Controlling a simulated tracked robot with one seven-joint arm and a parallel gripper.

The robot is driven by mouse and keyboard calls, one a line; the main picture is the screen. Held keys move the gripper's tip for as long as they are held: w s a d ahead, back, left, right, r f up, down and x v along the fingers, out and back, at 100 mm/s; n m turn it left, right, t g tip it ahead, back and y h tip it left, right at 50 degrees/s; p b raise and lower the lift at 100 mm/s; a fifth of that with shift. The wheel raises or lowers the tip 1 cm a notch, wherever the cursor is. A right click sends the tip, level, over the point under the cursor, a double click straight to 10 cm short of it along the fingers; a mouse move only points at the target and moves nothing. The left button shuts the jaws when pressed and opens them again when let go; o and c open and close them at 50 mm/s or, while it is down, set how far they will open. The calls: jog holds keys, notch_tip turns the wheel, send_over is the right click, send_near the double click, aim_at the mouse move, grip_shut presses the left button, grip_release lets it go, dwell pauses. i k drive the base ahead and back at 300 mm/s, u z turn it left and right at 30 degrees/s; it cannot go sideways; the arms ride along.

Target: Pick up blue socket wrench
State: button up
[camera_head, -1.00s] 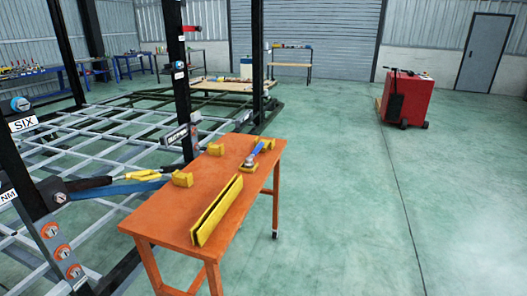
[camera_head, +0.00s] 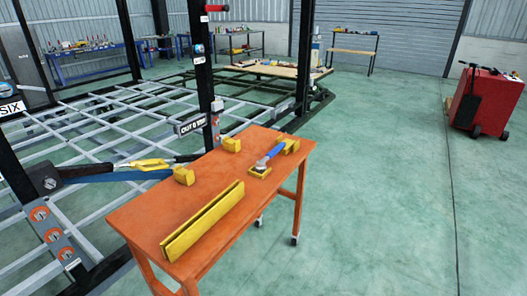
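The blue-handled tool (camera_head: 270,156), which looks like the blue socket wrench, lies near the far right part of the orange table (camera_head: 192,215).
A long yellow channel (camera_head: 203,220) and two yellow blocks (camera_head: 184,176) (camera_head: 231,145) are also on the table. Black posts (camera_head: 203,75), blue and black arms, and a grey chassis frame (camera_head: 100,125) stand left. A red cart (camera_head: 487,100) is far right. Green floor (camera_head: 375,200) is clear right of the table.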

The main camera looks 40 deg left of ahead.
aim_at(260, 167)
jog(key=u, duration=0.35)
jog(key=i, duration=0.95)
jog(key=u, duration=1)
jog(key=i, duration=0.7)
jog(key=u, duration=0.45)
jog(key=k, duration=0.85)
jog(key=u, duration=0.2)
jog(key=i, duration=0.85)
jog(key=z, duration=0.1)
